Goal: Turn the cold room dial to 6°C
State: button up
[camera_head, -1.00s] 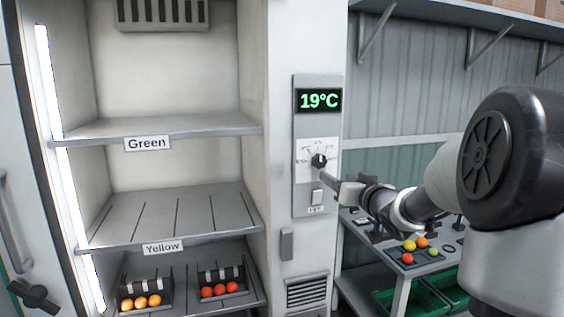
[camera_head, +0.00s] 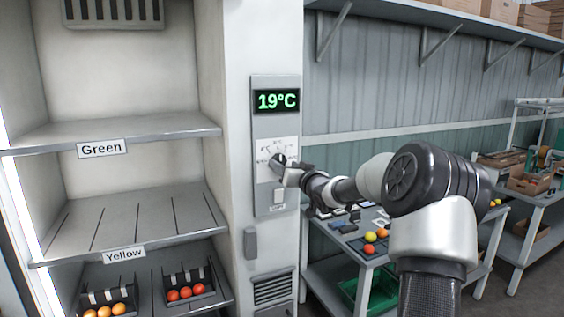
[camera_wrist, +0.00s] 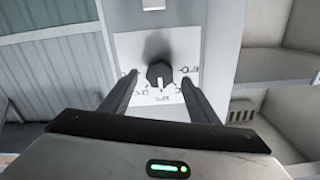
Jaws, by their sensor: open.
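The cold room dial is a small black knob (camera_wrist: 160,74) on a white scale plate (camera_head: 264,147), set in a grey control panel (camera_head: 262,204) on the cold room's front post. The display (camera_head: 276,101) above it reads 19°C in green. My gripper (camera_head: 284,165) is at the dial. In the wrist view its two dark fingers (camera_wrist: 158,92) are open, one on either side of the knob, with a gap on each side. The knob's white mark points down in that view, towards a label hard to read. In the head view my gripper partly covers the dial.
A small switch (camera_head: 279,196) sits just below the dial. Shelves labelled Green (camera_head: 102,149) and Yellow (camera_head: 123,254) are at left, with punnets of tomatoes (camera_head: 186,292) on the bottom one. A table (camera_head: 334,247) with tomatoes stands at right under a wall shelf (camera_head: 430,23).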

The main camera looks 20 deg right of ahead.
aim_at(280, 162)
jog(key=shift+w, duration=1.55)
jog(key=c, duration=1)
jog(key=shift+c, duration=0.2)
